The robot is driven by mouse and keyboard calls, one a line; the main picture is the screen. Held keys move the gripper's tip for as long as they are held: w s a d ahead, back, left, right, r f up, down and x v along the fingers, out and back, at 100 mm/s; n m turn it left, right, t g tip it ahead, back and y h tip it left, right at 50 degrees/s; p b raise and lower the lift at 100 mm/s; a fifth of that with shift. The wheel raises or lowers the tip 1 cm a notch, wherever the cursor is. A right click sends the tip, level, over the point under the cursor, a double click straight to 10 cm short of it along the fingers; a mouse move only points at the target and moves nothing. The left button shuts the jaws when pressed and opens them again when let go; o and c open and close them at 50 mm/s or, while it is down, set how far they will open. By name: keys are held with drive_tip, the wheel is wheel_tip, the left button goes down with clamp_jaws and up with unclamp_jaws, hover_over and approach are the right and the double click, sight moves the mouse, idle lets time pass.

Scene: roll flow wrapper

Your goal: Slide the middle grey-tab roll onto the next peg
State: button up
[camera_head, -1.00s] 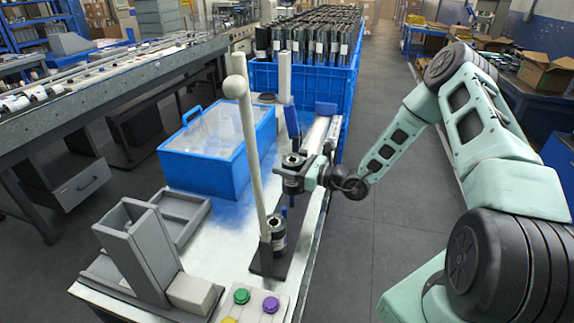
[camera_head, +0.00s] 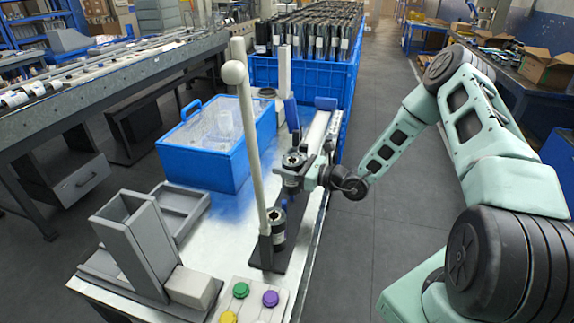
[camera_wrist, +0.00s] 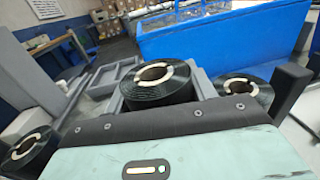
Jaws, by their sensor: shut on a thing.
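My gripper (camera_head: 293,172) is shut on a dark roll (camera_head: 294,159) with a pale core. The roll is held level above the bench, beyond the dark peg base (camera_head: 267,258). A second dark roll (camera_head: 276,228) sits low on that base, beside the tall cream post. In the wrist view the held roll (camera_wrist: 155,82) is just past the gripper's edge, its core hole open upward. Other rolls show at its left (camera_wrist: 28,150) and right (camera_wrist: 243,93). Grey tabs cannot be made out, and the underside of the held roll is hidden.
A clear-topped blue bin (camera_head: 200,165), grey holders (camera_head: 140,235) and a button box (camera_head: 252,300) occupy the bench. Bare bench lies between bin and base.

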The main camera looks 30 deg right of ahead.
drive_tip(key=shift+f+b, duration=0.45)
drive_tip(key=shift+f, duration=0.35)
drive_tip(key=o, duration=1.3)
drive_tip(key=b+v, duration=0.2)
drive_tip(key=v, duration=1.5)
drive_tip(key=shift+s+d, duration=0.15)
